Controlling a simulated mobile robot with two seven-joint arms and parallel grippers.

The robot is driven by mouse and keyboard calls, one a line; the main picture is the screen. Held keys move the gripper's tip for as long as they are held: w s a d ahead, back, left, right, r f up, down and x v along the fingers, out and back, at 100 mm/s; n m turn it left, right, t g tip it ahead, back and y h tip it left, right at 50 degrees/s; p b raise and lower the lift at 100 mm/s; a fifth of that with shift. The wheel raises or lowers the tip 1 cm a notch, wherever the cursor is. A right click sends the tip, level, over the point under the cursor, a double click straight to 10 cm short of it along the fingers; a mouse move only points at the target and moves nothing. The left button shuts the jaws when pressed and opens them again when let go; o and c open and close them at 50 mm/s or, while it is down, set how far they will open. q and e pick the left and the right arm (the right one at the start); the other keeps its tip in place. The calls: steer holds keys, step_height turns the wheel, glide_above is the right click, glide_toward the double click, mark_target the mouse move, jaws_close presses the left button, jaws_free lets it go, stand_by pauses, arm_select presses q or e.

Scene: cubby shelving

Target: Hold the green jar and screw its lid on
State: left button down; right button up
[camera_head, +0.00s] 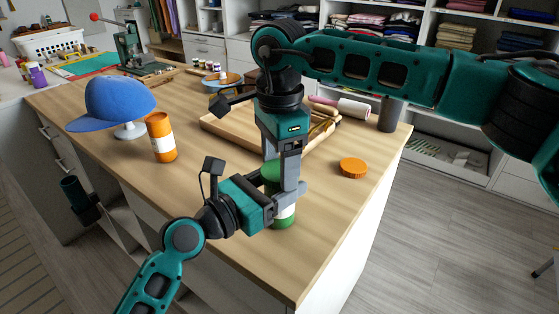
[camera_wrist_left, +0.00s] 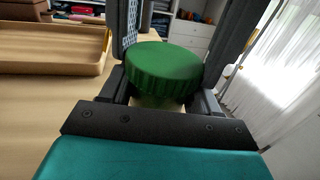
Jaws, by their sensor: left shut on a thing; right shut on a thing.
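The green jar (camera_head: 284,222), with a white label, stands upright near the front edge of the wooden counter. My left gripper (camera_head: 284,199) comes in from the lower left and is shut on its body. The green ribbed lid (camera_head: 270,173) is at the jar's mouth. My right gripper (camera_head: 281,171) reaches down from above and is shut on the lid. In the left wrist view the lid (camera_wrist_left: 163,68) lies level over the jar's pale body (camera_wrist_left: 160,102), with dark fingers on both sides. How far the lid is threaded cannot be seen.
A wooden tray (camera_head: 228,134) lies behind my grippers. An orange jar (camera_head: 161,140) and a blue cap (camera_head: 113,102) on a stand are to the left. An orange lid (camera_head: 353,168) and a dark cylinder (camera_head: 388,114) are to the right. The counter's front right is clear.

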steer(key=shift+d, duration=0.1)
steer(key=o, duration=1.2)
steer(key=shift+c, duration=0.2)
steer(key=shift+r, duration=0.1)
steer(key=shift+r, duration=2.15)
steer(key=shift+c, duration=0.4)
steer(key=shift+r, duration=0.1)
step_height(320, 180, up, 3)
steer(key=n, duration=0.6)
steer(key=shift+r, duration=0.15)
